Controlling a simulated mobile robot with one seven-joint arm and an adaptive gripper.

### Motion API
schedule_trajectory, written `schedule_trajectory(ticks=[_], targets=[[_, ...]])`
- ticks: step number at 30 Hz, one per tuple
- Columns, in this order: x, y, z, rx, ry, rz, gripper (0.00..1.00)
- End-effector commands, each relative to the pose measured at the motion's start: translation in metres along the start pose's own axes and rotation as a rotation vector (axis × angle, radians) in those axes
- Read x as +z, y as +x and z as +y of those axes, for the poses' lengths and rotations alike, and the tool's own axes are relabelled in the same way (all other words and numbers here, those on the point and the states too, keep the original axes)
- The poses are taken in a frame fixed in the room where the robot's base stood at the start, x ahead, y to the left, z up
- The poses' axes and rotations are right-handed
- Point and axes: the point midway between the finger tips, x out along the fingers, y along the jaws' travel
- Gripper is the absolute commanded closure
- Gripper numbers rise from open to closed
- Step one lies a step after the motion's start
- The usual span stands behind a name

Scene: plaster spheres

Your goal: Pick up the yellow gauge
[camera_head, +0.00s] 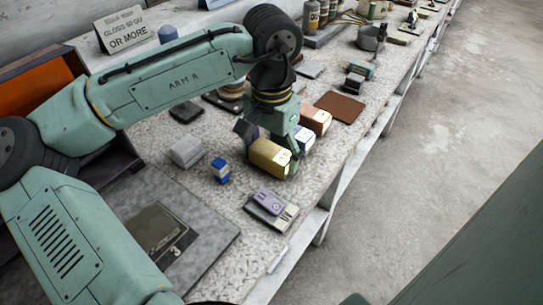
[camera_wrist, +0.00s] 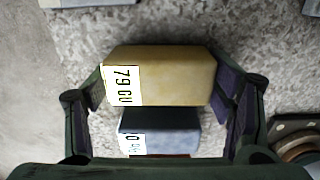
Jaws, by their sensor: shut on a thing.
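The yellow gauge (camera_head: 268,157) is a block with a white label on one end. In the wrist view the yellow gauge (camera_wrist: 165,75) lies across the picture, its label reading "79 GU". My gripper (camera_head: 270,138) is over it from above. In the wrist view my gripper (camera_wrist: 160,88) has one finger against each end of the block, so it is shut on it. Whether the block touches the bench or hangs just above it, I cannot tell.
A blue-white block (camera_wrist: 160,128) sits close beside the gauge, with an orange-pink block (camera_head: 316,119) beyond. A grey block (camera_head: 187,151), a small blue block (camera_head: 220,170) and a handheld meter (camera_head: 271,208) stand nearby on the speckled bench (camera_head: 228,207). The bench edge is to the right.

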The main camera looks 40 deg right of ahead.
Motion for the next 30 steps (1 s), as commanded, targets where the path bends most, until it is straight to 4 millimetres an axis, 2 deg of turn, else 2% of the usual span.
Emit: schedule_trajectory(ticks=[10, 17, 30], targets=[[-0.001, -0.007, 0.000, 0.000, 0.000, 0.001, 0.64], [-0.001, -0.037, 0.000, 0.000, 0.000, 0.003, 0.64], [0.038, -0.043, 0.100, -0.003, 0.007, 0.001, 0.64]])
